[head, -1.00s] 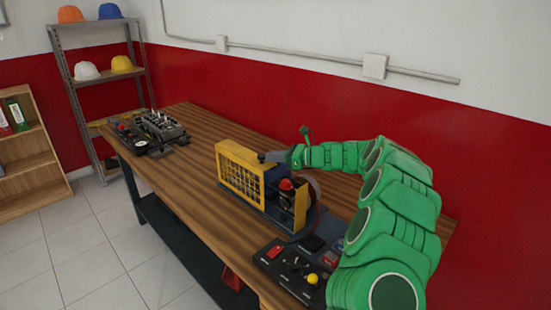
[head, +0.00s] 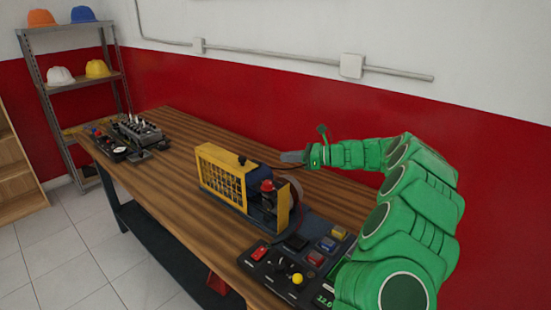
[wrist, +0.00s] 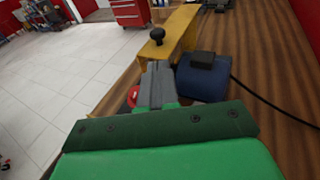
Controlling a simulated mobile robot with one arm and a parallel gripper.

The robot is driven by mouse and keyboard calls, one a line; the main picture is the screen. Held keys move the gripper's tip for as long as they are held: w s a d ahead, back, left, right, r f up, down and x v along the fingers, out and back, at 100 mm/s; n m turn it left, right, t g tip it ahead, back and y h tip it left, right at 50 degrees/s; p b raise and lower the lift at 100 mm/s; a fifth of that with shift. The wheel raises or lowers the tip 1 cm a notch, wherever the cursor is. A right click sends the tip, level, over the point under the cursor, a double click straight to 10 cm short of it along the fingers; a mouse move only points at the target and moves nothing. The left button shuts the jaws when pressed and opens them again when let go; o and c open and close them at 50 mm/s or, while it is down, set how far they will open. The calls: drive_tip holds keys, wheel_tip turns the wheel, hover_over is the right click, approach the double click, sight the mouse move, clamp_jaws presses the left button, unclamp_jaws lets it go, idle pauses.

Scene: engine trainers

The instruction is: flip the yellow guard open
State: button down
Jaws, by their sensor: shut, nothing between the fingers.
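The yellow guard (head: 222,178) with its mesh front stands over the left end of the small machine on the bench, looking closed. A dark knob (head: 242,160) sits on its top edge. In the wrist view the guard (wrist: 181,30) lies ahead and its black knob (wrist: 156,35) stands just beyond my fingertips. My gripper (head: 284,157) is shut and empty, above and to the right of the guard, apart from the knob. Its grey fingers (wrist: 158,72) are together in the wrist view. The guard's far side is hidden.
A blue motor (wrist: 203,82) with a black box on top lies right of my fingers. A red cap (head: 267,186) rises beside the guard. A control panel (head: 283,262) with buttons is at the front. An engine block (head: 136,130) stands far left on the wooden bench (head: 180,190).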

drive_tip(key=shift+v, duration=0.95)
drive_tip(key=s+a+r+n+g+h, duration=0.2)
drive_tip(key=s+a+n, duration=0.25)
drive_tip(key=s, duration=0.55)
drive_tip(key=s+a+r+n+g+h, duration=0.25)
drive_tip(key=s+a+n, duration=0.2)
drive_tip(key=s, duration=0.55)
drive_tip(key=s+a+r+n+g+h, duration=0.1)
drive_tip(key=s+a+r+n+g, duration=0.3)
drive_tip(key=s, duration=0.5)
drive_tip(key=s+d+f+n+h, duration=0.3)
drive_tip(key=s+d, duration=0.2)
drive_tip(key=s, duration=0.5)
drive_tip(key=s+d+f+n+t+h, duration=0.1)
drive_tip(key=s+d+f+n+h, duration=0.1)
drive_tip(key=s+d, duration=0.3)
drive_tip(key=s+d+f+n+h, duration=0.3)
drive_tip(key=s+d+f+h, duration=0.1)
drive_tip(key=s, duration=1)
drive_tip(key=shift+s+d+n+t+h, duration=0.3)
drive_tip(key=shift+s+d+t+h, duration=0.05)
drive_tip(key=shift+d, duration=0.15)
drive_tip(key=shift+f, duration=0.1)
